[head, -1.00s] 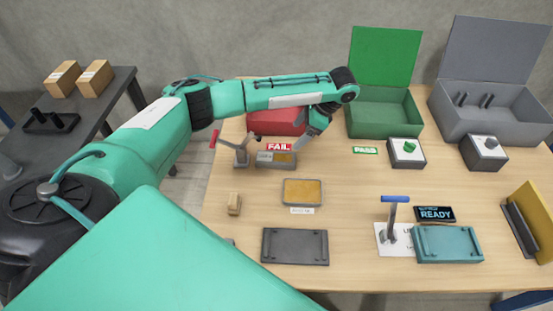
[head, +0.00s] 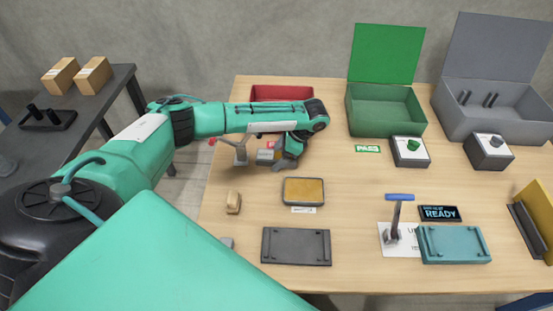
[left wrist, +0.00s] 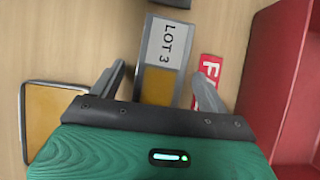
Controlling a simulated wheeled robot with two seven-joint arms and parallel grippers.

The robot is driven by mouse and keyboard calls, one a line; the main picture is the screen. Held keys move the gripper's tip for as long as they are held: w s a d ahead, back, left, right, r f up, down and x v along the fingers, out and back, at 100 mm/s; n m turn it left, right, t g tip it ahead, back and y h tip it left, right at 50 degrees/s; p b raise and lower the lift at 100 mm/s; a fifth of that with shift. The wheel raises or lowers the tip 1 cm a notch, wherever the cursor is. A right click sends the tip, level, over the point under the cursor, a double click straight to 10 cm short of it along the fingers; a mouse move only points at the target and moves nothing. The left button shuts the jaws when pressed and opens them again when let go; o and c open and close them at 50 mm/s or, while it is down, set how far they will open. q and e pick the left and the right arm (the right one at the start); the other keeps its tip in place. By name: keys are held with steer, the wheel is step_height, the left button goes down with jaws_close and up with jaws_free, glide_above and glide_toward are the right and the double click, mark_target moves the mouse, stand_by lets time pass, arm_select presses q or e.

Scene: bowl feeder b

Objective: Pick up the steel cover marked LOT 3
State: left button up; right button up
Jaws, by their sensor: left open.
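The steel cover marked LOT 3 (left wrist: 163,45) lies between my left gripper's two fingers in the left wrist view. It is a grey plate with a light label and an amber patch, whose near end is hidden by the gripper. In the head view its left end (head: 265,157) shows beside my left gripper (head: 284,163), which hides the rest. My left gripper (left wrist: 169,70) is open, with a gap between each finger and the cover. Whether the fingertips are at the cover's height I cannot tell. My right gripper is not in view.
A red bin (left wrist: 290,75) and the FAIL label (left wrist: 207,80) are close to the right finger. A red-handled clamp (head: 240,152) stands just left of the cover. An amber-topped tray (head: 303,191) lies in front.

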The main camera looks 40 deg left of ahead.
arm_select(q)
steer(key=shift+f, duration=0.1)
steer(key=shift+c, duration=0.3)
steer(key=c, duration=1.2)
steer(key=shift+c, duration=0.2)
